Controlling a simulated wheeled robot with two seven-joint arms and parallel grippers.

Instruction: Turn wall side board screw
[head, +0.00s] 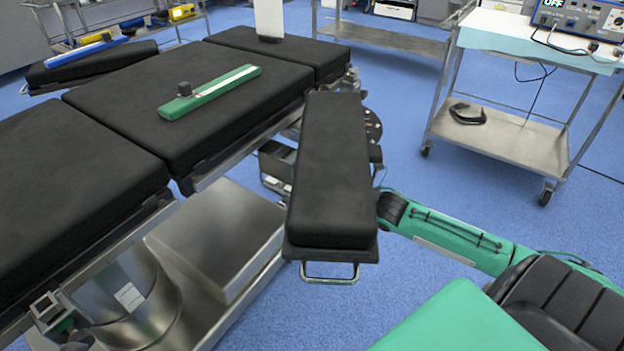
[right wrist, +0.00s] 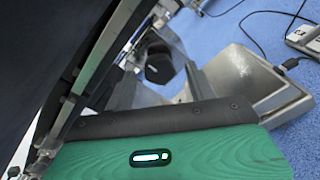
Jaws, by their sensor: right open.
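A long black padded side board (head: 330,170) sticks out from the operating table toward me, with a metal loop handle at its near end. A second padded side board (head: 90,65) stands on the table's far side. In the right wrist view a black knob-like part (right wrist: 158,65) shows beyond my right gripper (right wrist: 158,78), whose two grey fingers are apart with the knob seen between them. I cannot tell whether they touch it. In the head view the right gripper is hidden behind the near side board. My left gripper is not in view.
The black operating table top (head: 190,95) carries a green bar (head: 215,92) with a black knob. A blue bar (head: 88,50) lies on the far board. A steel trolley (head: 500,135) stands at right. In the wrist view a metal base (right wrist: 250,80) and cables lie close by.

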